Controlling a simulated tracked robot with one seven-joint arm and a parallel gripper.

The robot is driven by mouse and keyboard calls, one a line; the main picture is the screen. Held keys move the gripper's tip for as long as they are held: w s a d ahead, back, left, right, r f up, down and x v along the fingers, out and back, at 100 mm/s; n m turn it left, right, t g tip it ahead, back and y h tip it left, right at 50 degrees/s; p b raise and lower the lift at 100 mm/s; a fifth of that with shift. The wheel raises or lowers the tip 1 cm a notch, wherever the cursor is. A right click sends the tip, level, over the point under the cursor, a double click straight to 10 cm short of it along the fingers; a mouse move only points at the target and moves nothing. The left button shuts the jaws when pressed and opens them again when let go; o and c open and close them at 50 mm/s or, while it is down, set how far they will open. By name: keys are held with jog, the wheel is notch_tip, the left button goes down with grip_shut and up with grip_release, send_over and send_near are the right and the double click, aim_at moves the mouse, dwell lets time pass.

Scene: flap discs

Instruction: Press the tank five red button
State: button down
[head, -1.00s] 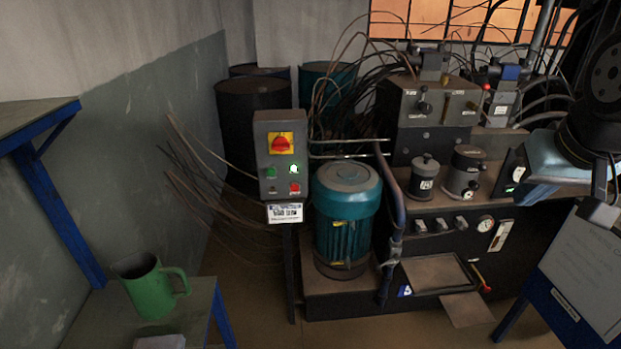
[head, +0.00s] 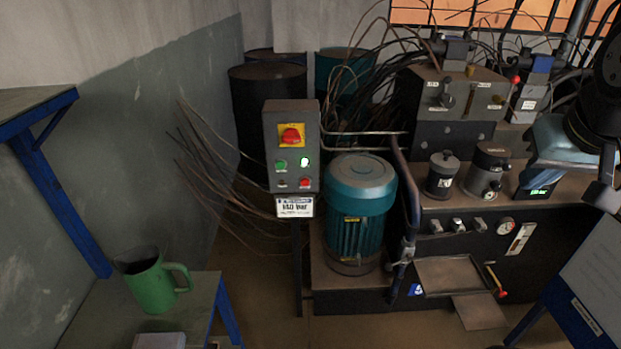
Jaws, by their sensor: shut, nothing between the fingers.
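A grey control box (head: 291,147) stands on a thin post left of centre. My gripper (head: 604,196) hangs at the right edge, partly cut off, shut and empty. It is far to the right of the box, touching nothing that I can see.
A teal motor (head: 359,215) stands just right of the box, beside a hydraulic bench (head: 465,255). Loose cables hang to the box's left. A green jug (head: 152,285) sits on the near-left table. The floor before the post looks clear.

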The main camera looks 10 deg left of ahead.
jog(key=w+a+f+n+t, duration=0.1)
jog(key=w+a+f+n, duration=0.15)
jog(key=w, duration=0.55)
jog(key=w+a+f+n+t, duration=0.1)
jog(key=w+a+f+n, duration=0.15)
jog(key=w, duration=0.45)
jog(key=w+a+f+n+t+y, duration=0.2)
jog(key=w+a+f+n+y, duration=0.2)
jog(key=w+a+f+n, duration=0.55)
jog(key=n+y, duration=0.3)
jog(key=y, duration=0.3)
send_near(305, 182)
jog(key=d+r, duration=0.4)
jog(key=d, duration=0.2)
jog(key=s+a+f+n+g+y, duration=0.1)
jog(key=s+a+f+n+y, duration=0.3)
jog(key=s+a+f, duration=0.2)
jog(key=a+f, duration=0.1)
jog(key=a, duration=0.1)
jog(key=shift+a+f+y, duration=0.3)
jog(key=shift+f+y, duration=0.1)
jog(key=shift+w+a, duration=0.35)
jog(key=shift+w, duration=1.05)
jog(key=shift+w+a, duration=0.35)
jog(key=shift+w, duration=1.1)
jog(key=shift+w+a, duration=0.35)
jog(key=shift+w, duration=1.05)
